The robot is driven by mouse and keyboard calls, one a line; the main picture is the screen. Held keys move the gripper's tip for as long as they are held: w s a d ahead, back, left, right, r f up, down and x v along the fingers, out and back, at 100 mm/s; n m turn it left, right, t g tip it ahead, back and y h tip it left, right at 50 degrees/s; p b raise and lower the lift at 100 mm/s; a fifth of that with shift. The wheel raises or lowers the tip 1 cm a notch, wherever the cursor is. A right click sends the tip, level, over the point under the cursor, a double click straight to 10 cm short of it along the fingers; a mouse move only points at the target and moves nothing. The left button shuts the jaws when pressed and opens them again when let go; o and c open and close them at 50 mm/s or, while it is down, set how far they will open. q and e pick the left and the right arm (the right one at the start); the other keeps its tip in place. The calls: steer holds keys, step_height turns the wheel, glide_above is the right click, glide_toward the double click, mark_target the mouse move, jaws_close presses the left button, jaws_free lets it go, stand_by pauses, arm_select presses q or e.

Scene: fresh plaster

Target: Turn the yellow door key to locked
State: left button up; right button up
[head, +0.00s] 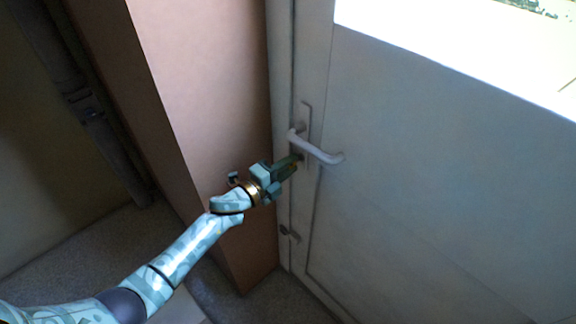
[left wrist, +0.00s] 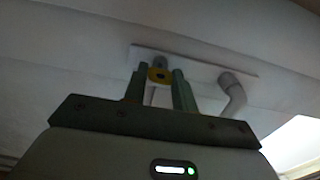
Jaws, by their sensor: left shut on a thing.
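The yellow door key (left wrist: 160,75) shows in the left wrist view between the two green fingers of my left gripper (left wrist: 158,88). The fingers are shut on the key, which sits at the pale lock plate (left wrist: 205,70) on the door. In the head view my left gripper (head: 297,163) reaches the plate just below the door handle (head: 318,149). The key is mostly hidden by the fingers there. I cannot tell the key's exact angle. My right gripper is in neither view.
The white door (head: 420,170) fills the right side, with a bright pane (head: 450,40) at its top. The handle sticks out just above my left gripper. A brownish wall pillar (head: 205,80) stands left of the door frame. A dark pipe (head: 90,110) runs further left.

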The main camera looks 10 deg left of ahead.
arm_select(q)
steer(key=o, duration=1)
steer(key=shift+a, duration=0.1)
steer(key=shift+s, duration=0.1)
steer(key=p+v, duration=0.1)
steer(key=v, duration=1.5)
steer(key=shift+p, duration=0.3)
